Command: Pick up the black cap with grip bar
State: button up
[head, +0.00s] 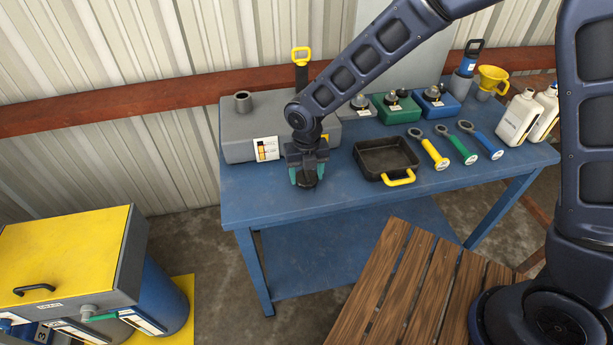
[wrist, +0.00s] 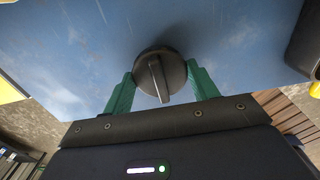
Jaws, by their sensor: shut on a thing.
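The black cap with grip bar (wrist: 160,77) is round and dark, with a raised bar across its face. In the wrist view it sits between the two green fingers of my gripper (wrist: 161,88), which touch its sides. In the head view my gripper (head: 307,175) is over the front left part of the blue table, and the cap (head: 307,180) shows as a dark shape between the fingers. My gripper is shut on the cap. I cannot tell whether the cap is clear of the tabletop.
A grey tank (head: 235,145) with an open neck stands behind my gripper. A black tray with a yellow handle (head: 385,157) lies to the right on the blue table (head: 270,195). Several ring-ended tools, boxes and white bottles (head: 517,118) stand further right. A yellow-lidded cabinet (head: 70,250) stands lower left.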

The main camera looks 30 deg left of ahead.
aim_at(307, 172)
notch_tip(307, 172, up, 19)
jog(key=w+a+r, duration=0.2)
jog(key=a, duration=0.6)
jog(key=w+a+r, duration=0.2)
jog(key=a, duration=0.5)
jog(key=w+a+f, duration=0.1)
jog(key=w+a, duration=0.4)
jog(key=a, duration=0.9)
jog(key=shift+w+a+f, duration=0.1)
jog(key=shift+w+f, duration=0.05)
jog(key=shift+f, duration=1.1)
jog(key=shift+w+a+f, duration=0.1)
jog(key=shift+f, duration=1.1)
jog(key=shift+f, duration=1.6)
